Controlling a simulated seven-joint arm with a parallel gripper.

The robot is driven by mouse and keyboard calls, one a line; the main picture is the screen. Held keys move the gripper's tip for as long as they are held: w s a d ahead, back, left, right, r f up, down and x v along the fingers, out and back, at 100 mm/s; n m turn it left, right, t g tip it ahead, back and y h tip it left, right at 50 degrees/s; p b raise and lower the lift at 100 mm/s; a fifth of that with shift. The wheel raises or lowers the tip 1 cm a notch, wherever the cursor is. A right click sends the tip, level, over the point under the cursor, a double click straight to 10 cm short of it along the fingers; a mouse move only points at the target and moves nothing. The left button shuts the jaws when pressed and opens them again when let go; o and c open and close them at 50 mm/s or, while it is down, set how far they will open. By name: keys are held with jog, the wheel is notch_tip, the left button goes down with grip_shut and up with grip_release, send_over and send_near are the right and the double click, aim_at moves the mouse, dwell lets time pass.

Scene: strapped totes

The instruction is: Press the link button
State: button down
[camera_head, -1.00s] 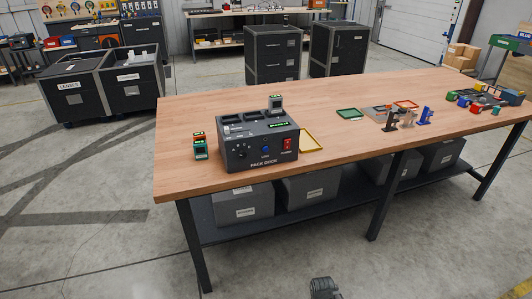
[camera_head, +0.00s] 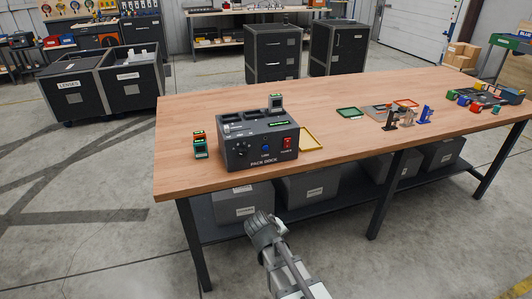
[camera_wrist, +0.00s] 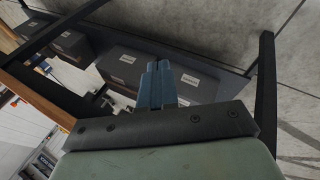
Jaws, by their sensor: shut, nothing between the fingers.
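The pack dock (camera_head: 257,143) is a dark grey box near the table's front left edge. Its blue link button (camera_head: 265,148) is on the front face, left of the red power switch (camera_head: 288,143). A dark round knob is at the front's left. My gripper (camera_head: 262,222) is in front of the table, lower than the tabletop and below the dock, apart from both. In the wrist view its two blue-grey fingers (camera_wrist: 157,84) are together with nothing between them. The link button is not visible in the wrist view.
The wooden tabletop (camera_head: 210,100) overhangs a lower shelf with grey bins (camera_head: 309,188). Small orange and green packs (camera_head: 200,146) stand left of the dock. A yellow frame (camera_head: 311,139) lies to its right. Trays and stands (camera_head: 408,116) are further right.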

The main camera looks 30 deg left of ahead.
aim_at(266, 148)
jog(key=w+a+r+n+t, duration=0.3)
jog(key=w+r+n+t, duration=0.1)
jog(key=r, duration=0.5)
jog(key=w+a+r+n+t+y, duration=0.1)
jog(key=w+a+r+n+t, duration=0.2)
jog(key=r, duration=0.7)
jog(key=shift+w+a+r+n+t, duration=0.2)
jog(key=shift+w+n+t, duration=0.9)
jog(key=shift+w+n, duration=1.3)
jog(key=shift+s+n, duration=0.4)
jog(key=shift+s, duration=0.05)
jog(key=shift+w+a, duration=0.1)
jog(key=shift+w+a, duration=3.05)
jog(key=shift+w+a, duration=0.25)
jog(key=shift+w, duration=0.05)
